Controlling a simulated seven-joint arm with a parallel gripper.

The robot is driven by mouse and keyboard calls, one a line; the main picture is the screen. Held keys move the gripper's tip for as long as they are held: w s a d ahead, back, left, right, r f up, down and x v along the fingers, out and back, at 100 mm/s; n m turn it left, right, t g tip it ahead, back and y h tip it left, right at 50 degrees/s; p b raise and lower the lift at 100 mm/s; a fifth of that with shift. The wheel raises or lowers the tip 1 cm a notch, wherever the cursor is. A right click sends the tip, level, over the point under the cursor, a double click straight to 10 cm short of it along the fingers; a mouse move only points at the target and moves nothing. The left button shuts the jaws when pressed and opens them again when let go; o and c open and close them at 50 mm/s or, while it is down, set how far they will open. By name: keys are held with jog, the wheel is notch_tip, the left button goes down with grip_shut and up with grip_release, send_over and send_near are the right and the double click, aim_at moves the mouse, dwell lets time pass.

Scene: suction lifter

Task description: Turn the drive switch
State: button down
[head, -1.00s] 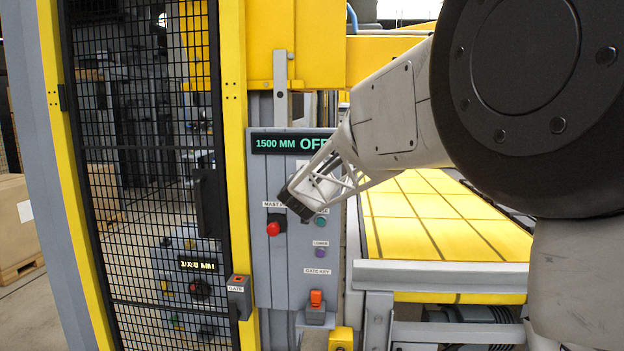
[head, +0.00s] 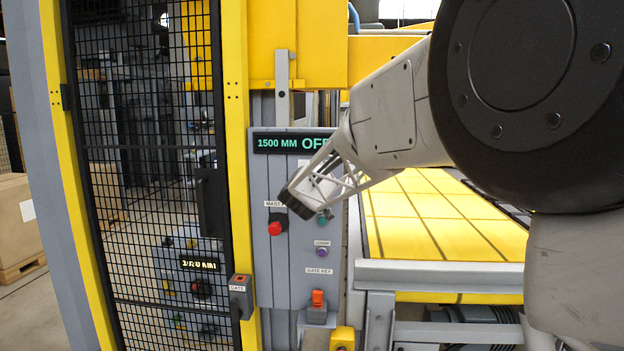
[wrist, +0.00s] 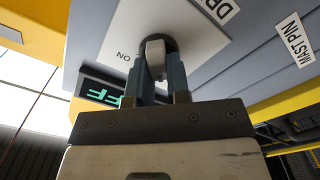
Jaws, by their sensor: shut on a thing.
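In the head view my gripper (head: 300,200) is against the grey control panel (head: 268,180), and my arm hides the switch there. The panel display (head: 290,144) reads "1500 MM" and "OFF", its end partly covered; a piece of it shows in the wrist view (wrist: 98,92).
A mesh gate (head: 140,150) stands at left. A yellow bed (head: 440,215) lies at right behind a grey rail.

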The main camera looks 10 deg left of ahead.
dwell(0.3)
jog(key=c, duration=1.1)
grip_release()
jog(key=shift+s, duration=0.2)
jog(key=shift+s, duration=3.75)
